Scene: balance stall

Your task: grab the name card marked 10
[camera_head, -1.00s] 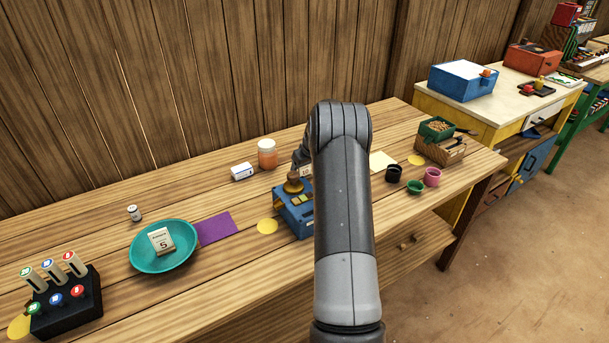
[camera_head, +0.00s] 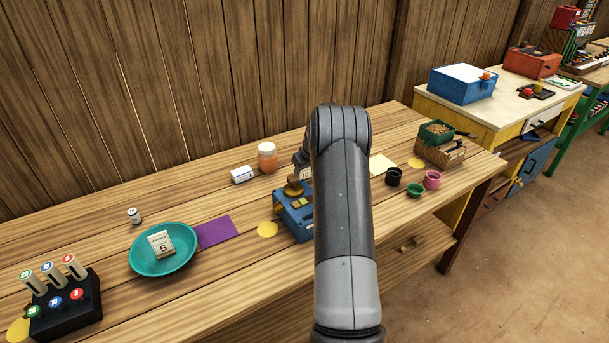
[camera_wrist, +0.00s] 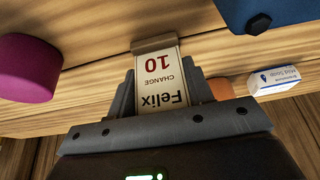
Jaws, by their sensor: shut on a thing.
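The name card (camera_wrist: 160,82) shows in the wrist view, upside down, with "Felix", "CHANGE" and a red "10" on it. My gripper (camera_wrist: 158,92) is shut on this card, with a dark finger on each side of it. In the head view my arm hides the gripper and most of the card. Another card (camera_head: 161,244), marked 5, leans in the teal bowl (camera_head: 148,268) at the left of the bench.
A blue box (camera_head: 296,222) with a brown top stands left of my arm. An orange jar (camera_head: 267,158) and a white soap box (camera_head: 242,174) are behind it. A black rack (camera_head: 65,305) stands at the front left.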

